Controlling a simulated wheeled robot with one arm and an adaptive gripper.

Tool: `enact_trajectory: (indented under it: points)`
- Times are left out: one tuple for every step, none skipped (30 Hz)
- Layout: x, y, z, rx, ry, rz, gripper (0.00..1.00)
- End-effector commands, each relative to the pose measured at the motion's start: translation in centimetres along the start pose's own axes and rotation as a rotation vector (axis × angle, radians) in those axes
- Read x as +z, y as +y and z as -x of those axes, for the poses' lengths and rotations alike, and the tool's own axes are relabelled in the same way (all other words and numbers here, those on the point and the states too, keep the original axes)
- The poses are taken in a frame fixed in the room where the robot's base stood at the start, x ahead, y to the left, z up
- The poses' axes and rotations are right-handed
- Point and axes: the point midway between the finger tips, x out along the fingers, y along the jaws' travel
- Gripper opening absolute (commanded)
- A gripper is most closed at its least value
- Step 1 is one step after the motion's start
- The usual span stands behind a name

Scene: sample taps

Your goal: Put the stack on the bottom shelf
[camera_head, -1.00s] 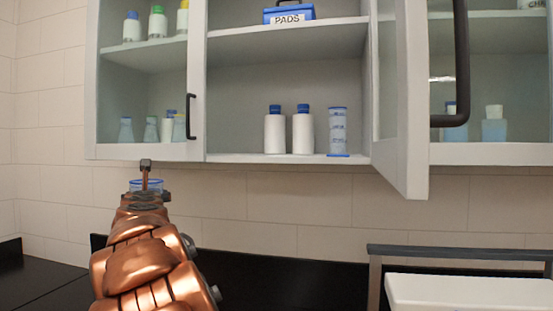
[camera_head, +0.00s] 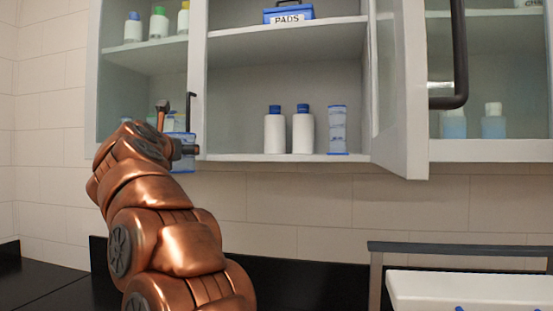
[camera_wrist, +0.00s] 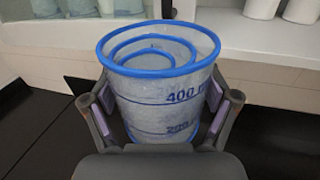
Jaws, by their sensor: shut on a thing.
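In the head view my arm mostly hides the stack (camera_head: 182,153), which is upright in front of the cabinet's left part at about the height of the bottom shelf. The bottom shelf (camera_head: 240,157) of the open middle section holds two white bottles with blue caps (camera_head: 274,130) (camera_head: 303,130) and a clear blue-marked container (camera_head: 337,130) at its right.
The open cabinet door (camera_head: 400,100) juts out on the right. The left glass door (camera_head: 145,75) is shut, with a dark handle. A blue PADS box (camera_head: 288,13) sits on the upper shelf. The bottom shelf is clear left of the bottles. A white tray (camera_head: 470,288) stands lower right.

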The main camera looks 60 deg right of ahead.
Motion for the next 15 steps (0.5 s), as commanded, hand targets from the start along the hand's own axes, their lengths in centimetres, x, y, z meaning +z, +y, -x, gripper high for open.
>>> enact_trajectory:
  points:
    - [0.9,-1.0,0.1,-0.030,-0.004,-0.004,0.52]
    - [1.2,-1.6,0.0,-0.051,-0.003,-0.002,0.52]
    - [1.6,-2.5,0.0,-0.076,-0.001,-0.001,0.52]
    - [2.1,-3.1,0.0,-0.095,-0.003,-0.001,0.52]
    - [2.5,-3.9,0.0,-0.116,-0.005,-0.003,0.52]
    - [3.1,-4.9,-0.1,-0.145,-0.004,-0.003,0.52]
    - [3.4,-5.7,-0.1,-0.167,-0.002,-0.003,0.52]
    - [3.8,-6.4,-0.1,-0.188,-0.002,-0.003,0.52]
    - [4.4,-7.5,-0.1,-0.217,-0.005,-0.004,0.52]
    - [4.8,-8.2,0.0,-0.238,-0.006,-0.005,0.52]
    - [5.0,-8.9,0.0,-0.260,-0.004,-0.003,0.52]
    - [5.4,-9.8,0.1,-0.290,-0.002,-0.002,0.52]
    - [5.8,-10.5,0.2,-0.310,-0.003,-0.002,0.52]
    - [6.2,-11.3,0.3,-0.331,-0.005,-0.004,0.52]
    - [6.6,-12.2,0.5,-0.358,-0.005,-0.003,0.52]
